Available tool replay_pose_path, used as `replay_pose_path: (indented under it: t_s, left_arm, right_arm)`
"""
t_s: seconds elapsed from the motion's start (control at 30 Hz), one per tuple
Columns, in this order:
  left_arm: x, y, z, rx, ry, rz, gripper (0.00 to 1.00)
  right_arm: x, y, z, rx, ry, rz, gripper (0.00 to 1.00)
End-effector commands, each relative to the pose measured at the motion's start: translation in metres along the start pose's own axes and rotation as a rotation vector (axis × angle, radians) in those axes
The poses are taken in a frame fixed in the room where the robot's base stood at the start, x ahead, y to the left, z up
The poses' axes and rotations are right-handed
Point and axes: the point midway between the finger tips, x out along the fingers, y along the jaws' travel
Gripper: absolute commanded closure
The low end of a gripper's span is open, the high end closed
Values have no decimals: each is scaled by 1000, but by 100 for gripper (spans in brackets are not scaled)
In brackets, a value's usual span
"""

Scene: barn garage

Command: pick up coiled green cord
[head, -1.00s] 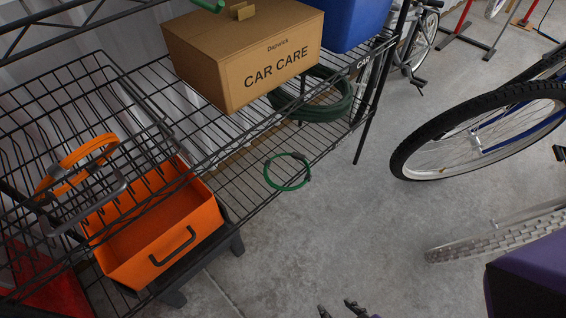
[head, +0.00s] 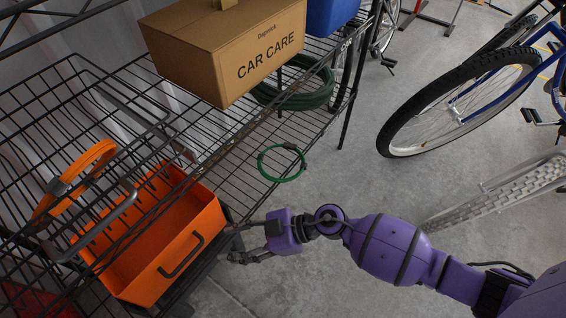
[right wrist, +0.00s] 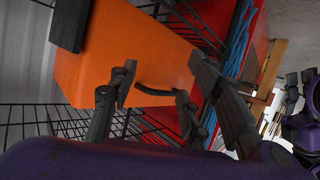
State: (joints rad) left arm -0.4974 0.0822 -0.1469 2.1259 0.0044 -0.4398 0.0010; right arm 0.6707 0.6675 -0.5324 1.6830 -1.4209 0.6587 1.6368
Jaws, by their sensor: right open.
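A thin coiled green cord (head: 282,178) forms a ring with dark wraps at the front edge of the wire shelf (head: 226,160) in the head view. My right gripper (head: 236,243) is open and empty, to the lower left of the cord and clear of it, near the front of the orange bin. In the right wrist view its fingers (right wrist: 155,95) are spread in front of the orange bin (right wrist: 140,55); the green cord does not show there. My left gripper is not in view.
A cardboard CAR CARE box (head: 230,50) stands on the shelf beside a blue container (head: 330,14), with a thicker dark green coil (head: 295,98) below. The orange bin (head: 150,250) and an orange coil (head: 75,180) are at left. Bicycles (head: 460,100) stand at right over grey floor.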

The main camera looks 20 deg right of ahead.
Motion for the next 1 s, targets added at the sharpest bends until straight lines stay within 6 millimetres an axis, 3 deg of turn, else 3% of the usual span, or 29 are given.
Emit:
replay_pose_path:
  t_s: [0.07,0.2,0.3,0.43,0.57,1.0]
  left_arm:
    - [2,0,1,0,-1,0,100]
    - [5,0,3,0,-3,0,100]
    - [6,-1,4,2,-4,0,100]
    - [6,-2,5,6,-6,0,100]
    - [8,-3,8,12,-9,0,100]
    - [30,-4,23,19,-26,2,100]
  right_arm:
    - [-10,35,22,-54,-171,-85,55]
    - [-54,108,62,-73,-516,-115,55]
    - [-95,162,75,-61,-722,-58,55]
    - [-135,208,79,-38,-884,26,55]
    - [-147,224,83,-25,-939,62,55]
    - [-115,228,120,-26,-937,62,55]
